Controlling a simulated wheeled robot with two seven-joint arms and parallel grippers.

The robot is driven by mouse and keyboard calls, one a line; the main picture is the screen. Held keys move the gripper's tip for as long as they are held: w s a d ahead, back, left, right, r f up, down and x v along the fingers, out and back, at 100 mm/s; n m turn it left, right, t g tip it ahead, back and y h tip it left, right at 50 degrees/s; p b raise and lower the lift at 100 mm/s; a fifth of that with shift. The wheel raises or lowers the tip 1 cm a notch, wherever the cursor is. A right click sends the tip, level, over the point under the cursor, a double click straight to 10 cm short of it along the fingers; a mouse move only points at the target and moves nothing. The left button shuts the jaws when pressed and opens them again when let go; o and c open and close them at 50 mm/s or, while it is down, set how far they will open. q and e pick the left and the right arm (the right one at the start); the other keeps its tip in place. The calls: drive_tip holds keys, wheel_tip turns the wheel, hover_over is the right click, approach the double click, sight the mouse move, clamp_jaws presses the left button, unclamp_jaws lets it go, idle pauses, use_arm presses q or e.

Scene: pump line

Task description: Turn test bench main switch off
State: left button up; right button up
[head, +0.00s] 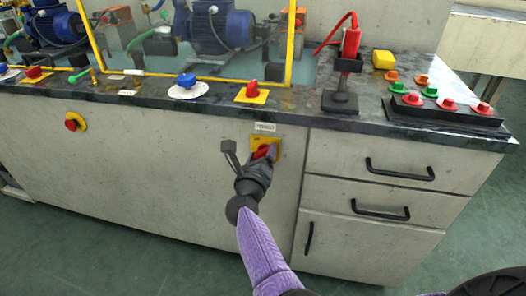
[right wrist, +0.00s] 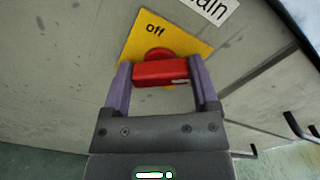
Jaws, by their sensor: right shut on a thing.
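The main switch has a red handle (right wrist: 160,72) on a yellow plate (right wrist: 196,45) marked "off", on the grey bench front. In the head view the red handle (head: 262,151) shows partly behind my gripper, under a small white label (head: 265,127). In the right wrist view the handle's bar lies roughly across the picture, below the word "off". My right gripper (right wrist: 161,80) has one purple finger at each end of the bar and is shut on it. In the head view this gripper (head: 264,158) reaches up to the switch from below. My left gripper is not in view.
A red emergency button (head: 72,125) is on the bench front at the left. Drawers with black handles (head: 400,169) are right of the switch. The dark countertop (head: 300,103) above carries a red rotary knob (head: 251,91), a blue valve knob (head: 187,80) and a red tool (head: 350,45).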

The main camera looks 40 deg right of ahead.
drive_tip(key=n+p, duration=0.1)
drive_tip(key=n, duration=0.5)
drive_tip(key=shift+a+p, duration=0.1)
drive_tip(key=shift+p, duration=0.3)
drive_tip(key=shift+f+n+p, duration=0.2)
drive_tip(key=shift+n+p, duration=0.25)
drive_tip(key=shift+n, duration=1.85)
drive_tip(key=o, duration=1.1)
drive_tip(key=shift+w, duration=0.1)
drive_tip(key=shift+a, duration=0.1)
